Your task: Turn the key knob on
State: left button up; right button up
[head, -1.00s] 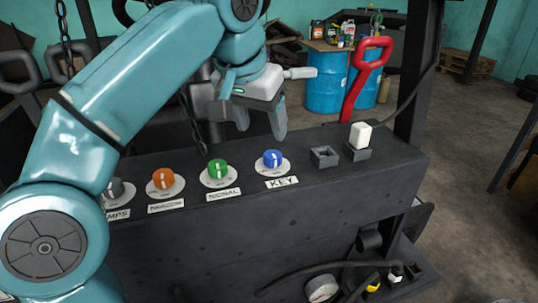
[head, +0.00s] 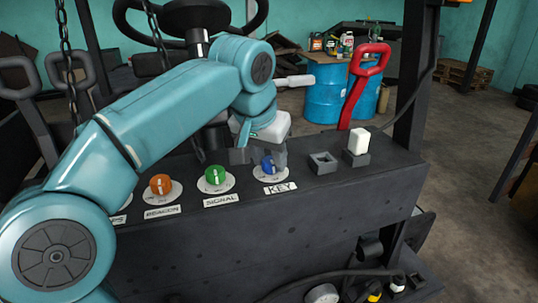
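The blue key knob (head: 267,167) sits on a white round dial on top of the black console, above a label reading KEY (head: 280,188). My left gripper (head: 260,157) is low at the knob, with one grey finger to its left and the other at its right side, hiding part of the knob. The fingers look apart, and I cannot tell whether either touches the knob. The knob's pointer is mostly hidden. My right gripper is not in view.
A green signal knob (head: 215,175) and an orange beacon knob (head: 160,185) stand left of the key knob. An empty square socket (head: 323,162) and a white switch (head: 359,141) are to its right. A red lever (head: 362,85) rises behind the console.

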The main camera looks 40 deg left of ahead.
pick_arm(q)
jog(key=shift+r+m, duration=0.1)
jog(key=shift+m, duration=0.2)
jog(key=m, duration=0.1)
jog(key=m+h+p, duration=0.1)
jog(key=shift+a+m, duration=0.2)
jog(key=shift+m, duration=0.1)
jog(key=m+h+p, duration=0.1)
jog(key=m, duration=0.1)
jog(key=m+p, duration=0.1)
jog(key=m, duration=0.1)
jog(key=shift+w+a+r+h+p, duration=0.1)
jog(key=shift+h+p, duration=0.2)
jog(key=shift+h, duration=0.1)
jog(key=m+p, duration=0.1)
jog(key=m, duration=0.1)
jog(key=shift+m+h, duration=0.4)
jog(key=shift+w+a+m+g+h, duration=0.1)
jog(key=shift+m+g+h, duration=0.2)
jog(key=shift+m, duration=0.6)
jog(key=shift+f, duration=0.2)
